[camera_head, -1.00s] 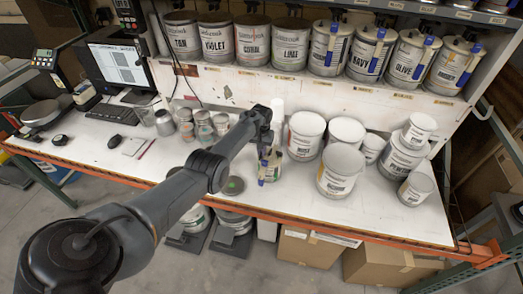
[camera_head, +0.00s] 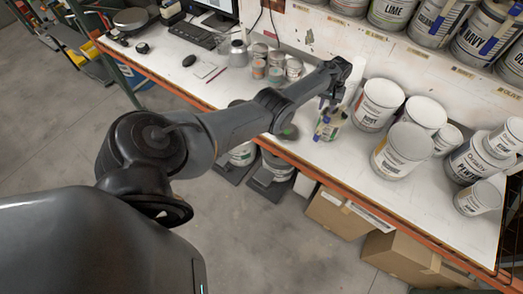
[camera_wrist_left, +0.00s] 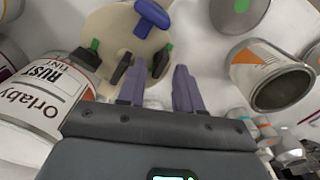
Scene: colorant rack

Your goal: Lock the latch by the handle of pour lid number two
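A small can with a beige pour lid (camera_wrist_left: 128,35) stands near the front edge of the bench. In the head view, the can (camera_head: 328,130) shows just below my left gripper. No number on the lid is readable. My left gripper (camera_wrist_left: 157,85) is open, its two fingers apart at the lid's near edge with nothing clearly between them. The same gripper (camera_head: 326,101) points down in the head view. Contact with the lid cannot be told. My right gripper is not in view.
A white RUST can (camera_wrist_left: 40,105) stands close on the left in the wrist view; it also shows in the head view (camera_head: 379,104). More white cans (camera_head: 402,152) stand to the right. Small tins (camera_head: 275,65) stand behind on the left. Cardboard boxes (camera_head: 345,212) lie under the bench.

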